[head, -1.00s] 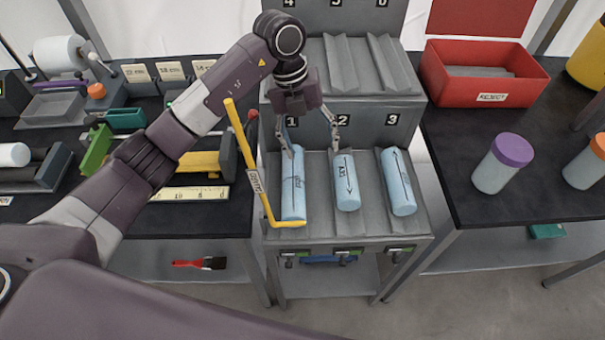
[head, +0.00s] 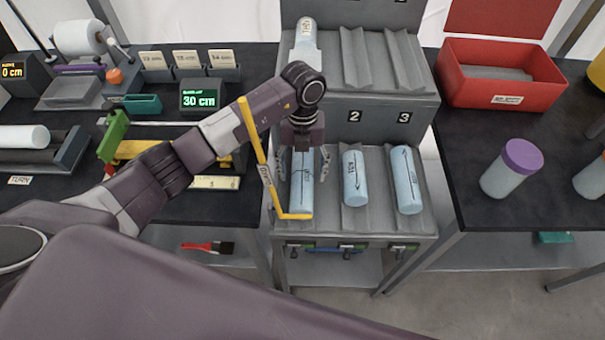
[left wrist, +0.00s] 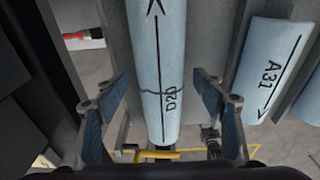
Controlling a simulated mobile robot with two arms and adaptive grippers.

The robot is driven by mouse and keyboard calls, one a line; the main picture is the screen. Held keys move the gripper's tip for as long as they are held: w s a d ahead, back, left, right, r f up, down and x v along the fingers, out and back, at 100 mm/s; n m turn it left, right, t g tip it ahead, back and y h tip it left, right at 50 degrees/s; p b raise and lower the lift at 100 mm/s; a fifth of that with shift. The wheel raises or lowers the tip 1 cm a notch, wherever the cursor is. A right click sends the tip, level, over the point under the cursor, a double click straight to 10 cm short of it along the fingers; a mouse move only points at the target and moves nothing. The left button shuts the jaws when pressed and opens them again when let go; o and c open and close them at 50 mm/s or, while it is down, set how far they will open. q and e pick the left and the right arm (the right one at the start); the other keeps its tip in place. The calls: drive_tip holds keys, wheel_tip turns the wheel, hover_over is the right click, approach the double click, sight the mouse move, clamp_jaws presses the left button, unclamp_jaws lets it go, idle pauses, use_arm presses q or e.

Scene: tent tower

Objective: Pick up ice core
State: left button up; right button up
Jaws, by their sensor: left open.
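Three pale blue ice cores lie in the sloped channels of the lower rack. The left core (head: 302,185) has a black line and a dark mark; in the left wrist view this core (left wrist: 160,65) reads "020" with a line across it. The middle core (head: 355,180) reads "A31" in the left wrist view (left wrist: 272,65). The right core (head: 405,182) carries a black arrow. My left gripper (head: 304,170) is open over the left core, its fingers on either side of it and apart from it in the left wrist view (left wrist: 160,110). My right gripper is not in view.
Another core (head: 305,45) lies on the upper tier. A red reject bin (head: 505,95) and a purple-capped jar (head: 512,168) are on the right table.

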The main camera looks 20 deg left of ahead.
use_arm(q)
drive_tip(key=shift+r, duration=0.1)
clamp_jaws()
idle(0.3)
